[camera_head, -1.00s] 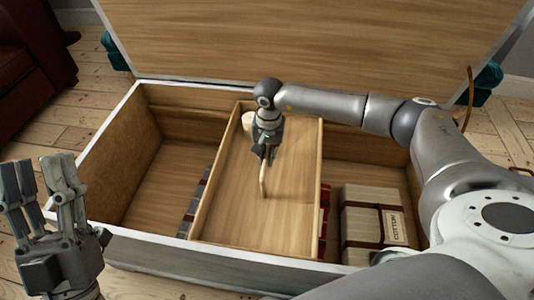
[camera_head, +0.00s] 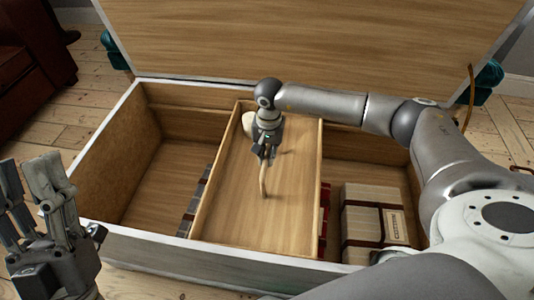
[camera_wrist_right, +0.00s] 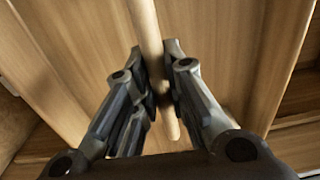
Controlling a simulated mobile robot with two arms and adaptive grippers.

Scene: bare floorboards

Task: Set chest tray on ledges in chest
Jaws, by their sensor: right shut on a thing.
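The wooden chest tray (camera_head: 230,205) is inside the open chest, spanning it front to back around the middle. A pale wooden rod-like handle (camera_head: 263,182) shows above the tray floor. My right gripper (camera_head: 266,158) is over the tray and shut on this handle; the right wrist view shows the handle (camera_wrist_right: 146,32) between the two fingers (camera_wrist_right: 157,75). The chest (camera_head: 170,242) has its lid raised. The ledges cannot be made out clearly, so I cannot tell whether the tray rests on them. My left gripper (camera_head: 30,180) is open and empty at the lower left, outside the chest.
Bundles with a "COTTON" label (camera_head: 375,217) lie in the chest right of the tray. Dark, book-like items (camera_head: 194,203) lie left of it. The chest's left part is mostly empty. The raised lid (camera_head: 320,40) stands behind. A brown armchair (camera_head: 32,55) is at far left.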

